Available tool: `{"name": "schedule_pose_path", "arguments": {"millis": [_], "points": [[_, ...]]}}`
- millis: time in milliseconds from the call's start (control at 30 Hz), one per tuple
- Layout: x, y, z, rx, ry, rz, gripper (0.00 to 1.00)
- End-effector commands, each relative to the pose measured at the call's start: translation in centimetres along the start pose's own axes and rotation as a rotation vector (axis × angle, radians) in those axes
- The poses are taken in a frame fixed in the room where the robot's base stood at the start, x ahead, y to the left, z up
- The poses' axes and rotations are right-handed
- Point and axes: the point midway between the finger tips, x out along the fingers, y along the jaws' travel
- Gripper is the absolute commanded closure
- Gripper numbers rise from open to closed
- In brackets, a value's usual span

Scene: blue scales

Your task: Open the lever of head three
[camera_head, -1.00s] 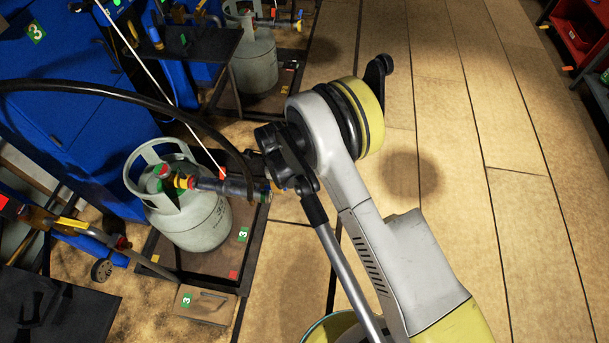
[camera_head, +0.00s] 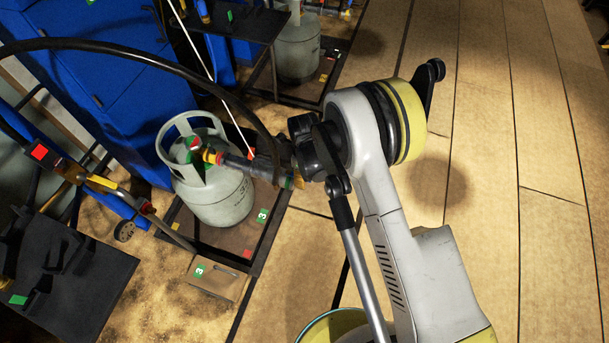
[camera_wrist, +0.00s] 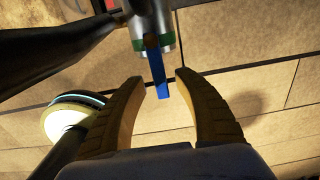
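In the wrist view, a blue lever (camera_wrist: 159,78) hangs from a silver metal head (camera_wrist: 150,22) with a green ring near its end. My gripper (camera_wrist: 166,82) is open. Its two brown, ridged fingers stand on either side of the lever's lower end, with gaps on both sides; I cannot tell the depth between them. In the head view, a grey gas cylinder (camera_head: 222,190) stands on a dark-framed platform (camera_head: 240,235) with green "3" tags. Red and yellow fittings (camera_head: 212,155) sit at its top. My gripper's fingers and the lever cannot be made out clearly there.
A black hose (camera_head: 120,52) arches over the cylinder, and a dark hose (camera_wrist: 50,45) crosses the wrist view's left. Blue cabinets (camera_head: 115,75) stand behind. A second grey cylinder (camera_head: 298,52) is farther back. Wooden floor (camera_head: 520,200) is clear on the right.

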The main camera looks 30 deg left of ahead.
Motion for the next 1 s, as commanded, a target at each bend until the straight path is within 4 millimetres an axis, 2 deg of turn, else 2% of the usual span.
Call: {"name": "schedule_pose_path", "arguments": {"millis": [267, 367, 467, 800, 1000], "points": [[-0.1, 0.0, 0.0, -0.001, -0.001, -0.001, 0.62], [-0.8, 0.0, 0.0, -0.001, -0.001, -0.001, 0.62], [-2.3, 0.0, 0.0, -0.001, -0.001, -0.001, 0.62], [-9.6, 0.0, 0.0, -0.001, -0.001, -0.001, 0.62], [-11.8, 0.0, 0.0, -0.001, -0.001, -0.001, 0.62]]}}
